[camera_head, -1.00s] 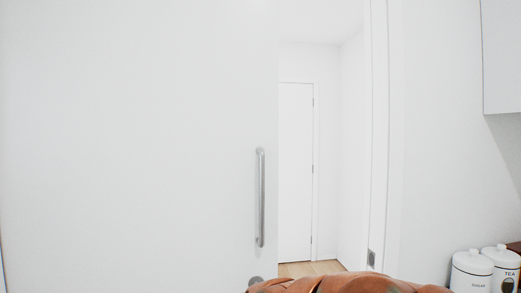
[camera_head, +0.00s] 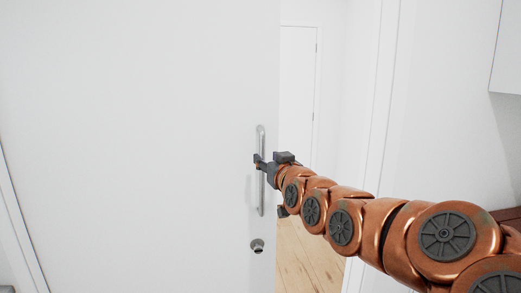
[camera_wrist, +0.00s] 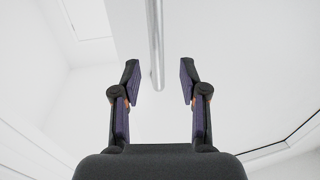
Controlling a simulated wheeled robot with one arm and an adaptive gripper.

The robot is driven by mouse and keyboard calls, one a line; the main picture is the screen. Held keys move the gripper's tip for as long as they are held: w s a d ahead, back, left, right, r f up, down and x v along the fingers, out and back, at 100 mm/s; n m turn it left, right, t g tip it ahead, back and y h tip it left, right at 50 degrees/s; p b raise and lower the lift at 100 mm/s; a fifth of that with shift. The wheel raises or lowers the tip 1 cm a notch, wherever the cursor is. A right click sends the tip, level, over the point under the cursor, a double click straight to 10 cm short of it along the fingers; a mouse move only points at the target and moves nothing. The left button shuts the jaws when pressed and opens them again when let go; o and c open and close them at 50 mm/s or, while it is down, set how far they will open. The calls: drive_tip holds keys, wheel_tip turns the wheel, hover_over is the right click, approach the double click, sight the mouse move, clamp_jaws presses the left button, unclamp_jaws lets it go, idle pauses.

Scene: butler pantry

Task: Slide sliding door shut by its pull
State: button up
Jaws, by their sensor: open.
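The white sliding door (camera_head: 140,140) fills the left and middle of the head view and stands partly open, with a gap at its right edge. Its pull is a vertical silver bar (camera_head: 261,200) near that edge. My gripper (camera_head: 268,162) is at the upper-middle part of the bar in the head view, and the arm hides part of the bar. In the wrist view the two fingers (camera_wrist: 160,80) are open and spread. The bar (camera_wrist: 156,45) runs down between them, its end near fingertip level. I cannot tell whether either finger touches it.
A round metal lock (camera_head: 257,246) sits on the door below the pull. Through the gap are a wooden floor (camera_head: 308,255) and another white door (camera_head: 297,90). The white door frame (camera_head: 380,110) stands to the right. A wall cabinet (camera_head: 507,60) is at upper right.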

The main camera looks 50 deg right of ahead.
sight(261, 155)
drive_tip(key=p+x, duration=0.2)
drive_tip(key=x, duration=0.2)
drive_tip(key=shift+w+d, duration=0.15)
drive_tip(key=shift+w, duration=0.15)
drive_tip(key=shift+w+d+f, duration=0.1)
drive_tip(key=shift+w+d, duration=0.1)
drive_tip(key=shift+w, duration=0.4)
drive_tip(key=shift+c, duration=0.4)
clamp_jaws()
